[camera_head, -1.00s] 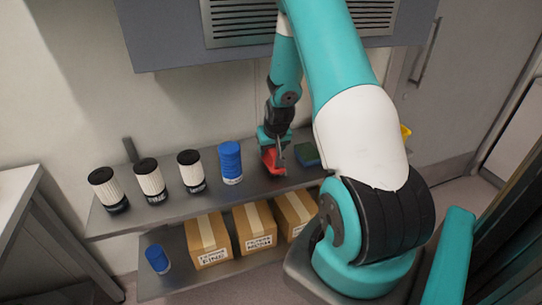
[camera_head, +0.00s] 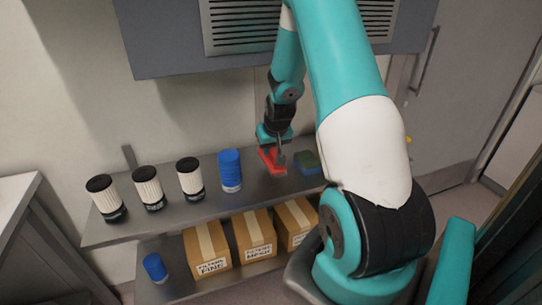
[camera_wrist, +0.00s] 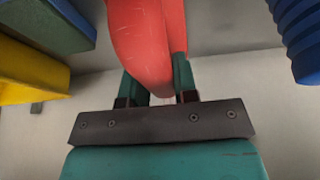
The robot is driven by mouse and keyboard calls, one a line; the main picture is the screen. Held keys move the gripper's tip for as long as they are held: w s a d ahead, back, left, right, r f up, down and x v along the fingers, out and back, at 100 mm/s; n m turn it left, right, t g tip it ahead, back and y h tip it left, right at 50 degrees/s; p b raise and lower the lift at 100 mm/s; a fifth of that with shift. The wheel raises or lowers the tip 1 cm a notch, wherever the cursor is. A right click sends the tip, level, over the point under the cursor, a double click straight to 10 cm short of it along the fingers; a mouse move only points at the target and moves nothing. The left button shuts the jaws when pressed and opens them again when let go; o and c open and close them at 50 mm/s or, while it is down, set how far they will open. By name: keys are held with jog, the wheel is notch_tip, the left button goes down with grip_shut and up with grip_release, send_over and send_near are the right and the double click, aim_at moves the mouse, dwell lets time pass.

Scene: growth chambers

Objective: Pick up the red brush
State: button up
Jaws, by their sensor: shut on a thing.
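The red brush (camera_head: 269,160) is in my gripper (camera_head: 272,150) in the head view, over the right part of the upper shelf. In the wrist view the red brush (camera_wrist: 142,45) rises from between the two fingers of my gripper (camera_wrist: 160,85), which are shut on it. The brush's far end runs out of the top of the wrist view. Whether it is clear of the shelf is hard to tell in the head view.
A blue ribbed canister (camera_head: 231,171) stands left of my gripper, with several white black-capped filters (camera_head: 148,188) further left. A green and blue sponge-like block (camera_head: 308,162) lies close on the right. A yellow block (camera_wrist: 30,72) shows in the wrist view.

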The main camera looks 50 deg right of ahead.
notch_tip(320, 180, up, 4)
jog(key=shift+f, duration=0.15)
jog(key=s+a+b, duration=0.5)
jog(key=s+b, duration=0.3)
jog(key=s+a+b, duration=0.5)
jog(key=s+b, duration=0.3)
jog(key=shift+s+a+b, duration=0.15)
jog(key=shift+s+b, duration=0.2)
jog(key=shift+b, duration=0.05)
jog(key=shift+o, duration=0.7)
jog(key=shift+s, duration=0.1)
